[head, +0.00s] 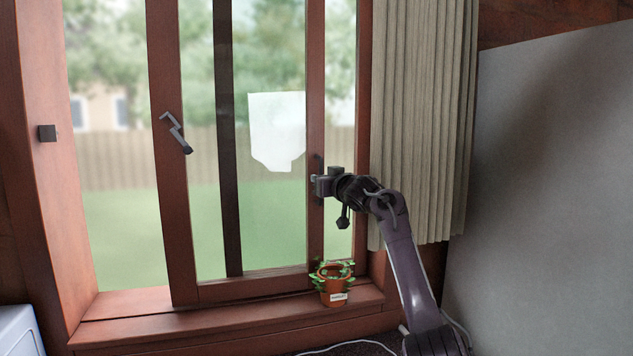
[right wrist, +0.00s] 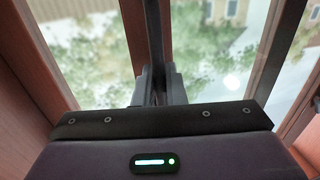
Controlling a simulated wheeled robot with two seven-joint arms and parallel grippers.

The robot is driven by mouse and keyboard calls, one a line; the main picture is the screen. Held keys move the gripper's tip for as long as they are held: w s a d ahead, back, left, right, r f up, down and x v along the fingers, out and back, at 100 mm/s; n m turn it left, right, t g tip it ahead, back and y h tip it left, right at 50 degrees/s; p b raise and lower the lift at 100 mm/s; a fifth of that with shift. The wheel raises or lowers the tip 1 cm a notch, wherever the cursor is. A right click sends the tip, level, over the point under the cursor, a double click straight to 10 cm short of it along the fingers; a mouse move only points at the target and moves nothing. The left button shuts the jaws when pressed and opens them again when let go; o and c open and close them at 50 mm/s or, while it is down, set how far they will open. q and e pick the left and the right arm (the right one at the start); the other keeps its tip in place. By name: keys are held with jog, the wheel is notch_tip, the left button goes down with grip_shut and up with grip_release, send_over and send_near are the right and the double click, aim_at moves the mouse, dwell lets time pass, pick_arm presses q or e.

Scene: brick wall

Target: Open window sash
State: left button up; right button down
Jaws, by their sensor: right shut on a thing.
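A wooden window sash (head: 172,215) with a red-brown frame stands in the window. Its left stile carries a grey lever handle (head: 176,132), tilted. Its right stile (head: 316,235) carries a dark upright pull handle (head: 319,161). My right gripper (head: 318,185) is at this pull handle and shut on it. In the right wrist view, the fingers (right wrist: 157,88) close around the dark bar (right wrist: 155,35), with glass on both sides. The gripper partly hides the handle in the head view. My left gripper is not in view.
A potted plant (head: 334,284) stands on the wooden sill (head: 230,323) below my right gripper. A beige curtain (head: 420,120) hangs just right of the window. A dark block (head: 47,133) sits on the left jamb. A white box (head: 18,332) is at lower left.

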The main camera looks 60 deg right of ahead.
aim_at(315, 104)
jog(key=shift+r, duration=0.1)
jog(key=c, duration=1.6)
grip_release()
jog(key=shift+d, duration=0.15)
jog(key=shift+c, duration=0.2)
jog(key=shift+r, duration=0.35)
notch_tip(315, 104, up, 19)
jog(key=p, duration=0.5)
jog(key=shift+r+p, duration=0.1)
jog(key=shift+p, duration=0.25)
jog(key=shift+o, duration=0.4)
